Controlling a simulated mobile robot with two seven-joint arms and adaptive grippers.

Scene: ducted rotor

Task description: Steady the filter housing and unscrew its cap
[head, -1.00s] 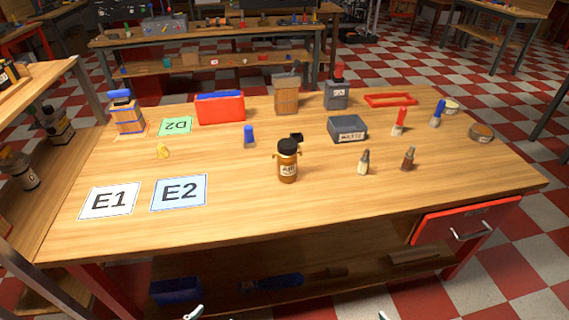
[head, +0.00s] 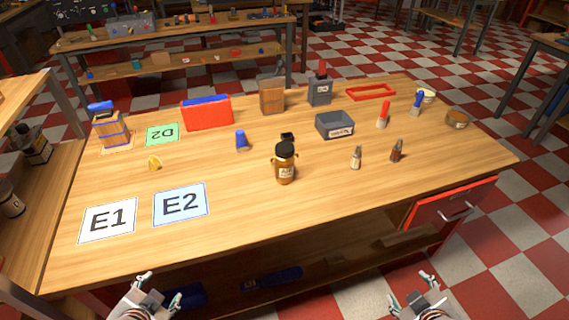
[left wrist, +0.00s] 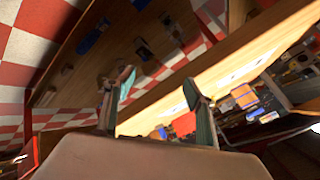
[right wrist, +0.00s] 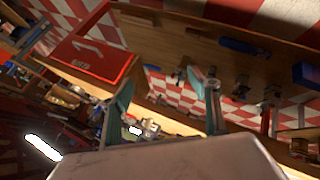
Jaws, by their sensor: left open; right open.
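The filter housing looks to be the amber-brown jar (head: 284,172) with a pale label, standing upright near the middle of the table. Its black cap (head: 285,149) is on top. My left gripper (head: 159,288) is open and empty, low in front of the table's front edge, left of the jar. My right gripper (head: 413,290) is open and empty, in front of the table below the red drawer side. Both are well apart from the jar. The open fingers also show in the left wrist view (left wrist: 157,95) and the right wrist view (right wrist: 167,98); the jar is not clear there.
Two small bottles (head: 355,158) (head: 397,149) stand right of the jar. A grey bin (head: 335,125), a small black piece (head: 288,137) and a blue-topped piece (head: 241,141) lie behind. Cards E1 (head: 108,220) and E2 (head: 180,204) lie front left. The red drawer (head: 451,204) sticks out front right.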

